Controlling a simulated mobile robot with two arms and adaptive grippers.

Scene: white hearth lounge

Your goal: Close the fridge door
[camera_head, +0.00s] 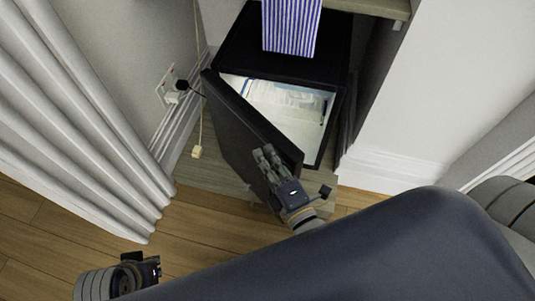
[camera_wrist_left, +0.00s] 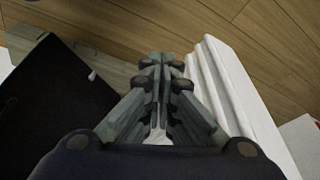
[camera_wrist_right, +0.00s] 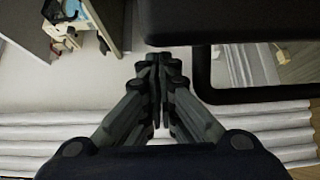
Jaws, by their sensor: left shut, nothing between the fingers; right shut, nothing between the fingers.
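The small black fridge (camera_head: 284,58) stands in a niche, its lit white interior (camera_head: 285,100) partly showing. Its black door (camera_head: 235,125) is partly open, swung out from the left side, with its free edge toward the right front. My right gripper (camera_head: 266,154) is shut and empty in front of the door's outer face, near the free edge. I cannot tell whether it touches. Its closed fingers show in the right wrist view (camera_wrist_right: 157,65). My left gripper is low at the left in the head view, mostly hidden; its fingers (camera_wrist_left: 161,65) are shut and empty in the left wrist view.
A blue-and-white striped box (camera_head: 291,25) stands on the fridge. A white curtain (camera_head: 75,110) hangs at the left. A wall socket with plugs (camera_head: 172,88) and a hanging cord (camera_head: 197,150) are left of the door. Wooden floor (camera_head: 200,225) lies in front.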

